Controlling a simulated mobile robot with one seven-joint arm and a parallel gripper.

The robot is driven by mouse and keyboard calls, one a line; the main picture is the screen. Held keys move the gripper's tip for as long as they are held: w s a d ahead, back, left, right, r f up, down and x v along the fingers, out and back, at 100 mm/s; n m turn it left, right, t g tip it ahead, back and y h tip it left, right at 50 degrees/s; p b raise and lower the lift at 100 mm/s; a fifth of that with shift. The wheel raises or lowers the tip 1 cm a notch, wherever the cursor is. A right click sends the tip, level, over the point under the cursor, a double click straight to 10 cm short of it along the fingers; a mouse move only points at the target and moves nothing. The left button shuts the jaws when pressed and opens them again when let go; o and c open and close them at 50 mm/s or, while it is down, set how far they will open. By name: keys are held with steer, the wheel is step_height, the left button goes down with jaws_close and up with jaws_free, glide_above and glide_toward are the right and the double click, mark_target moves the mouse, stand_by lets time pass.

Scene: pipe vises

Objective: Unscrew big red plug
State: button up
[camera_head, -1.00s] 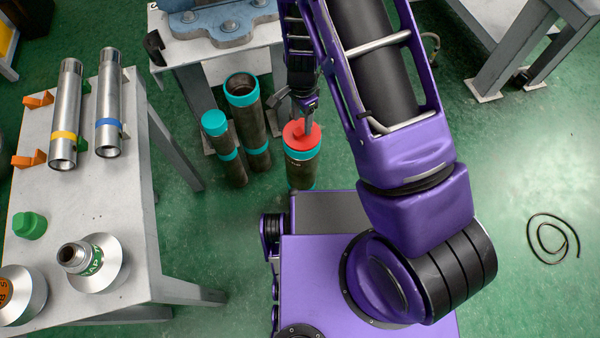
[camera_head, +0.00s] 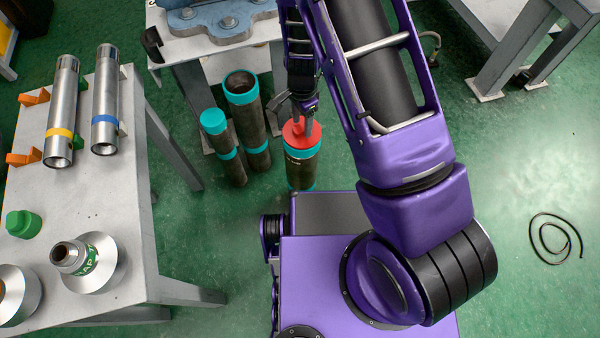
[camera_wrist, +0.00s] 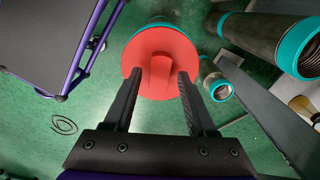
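The big red plug (camera_head: 297,140) sits in the top of a dark upright pipe (camera_head: 299,170) with teal bands on the floor, just beyond my purple base. In the wrist view the plug (camera_wrist: 146,85) is a wide red disc with a raised grip tab (camera_wrist: 160,75) in its middle. My gripper (camera_wrist: 161,73) is open, with one black fingertip on each side of the tab and a small gap showing on both sides. In the head view my gripper (camera_head: 302,112) is directly over the plug, and the arm partly hides it.
Two teal-banded pipes stand left of the plugged pipe: a teal-capped one (camera_head: 223,150) and an open one (camera_head: 250,130). A grey table (camera_head: 130,210) on the left bears steel pipes and a green plug (camera_head: 23,223). A vise bench (camera_head: 190,50) stands behind.

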jaws_close()
steer(key=shift+n+b, duration=0.3)
steer(key=shift+n, duration=0.6)
steer(key=n, duration=0.5)
steer(key=shift+n, duration=0.4)
steer(key=n, duration=0.6)
steer(key=shift+n, duration=0.3)
steer(key=shift+n, duration=0.5)
steer(key=c, duration=0.6)
jaws_free()
jaws_close()
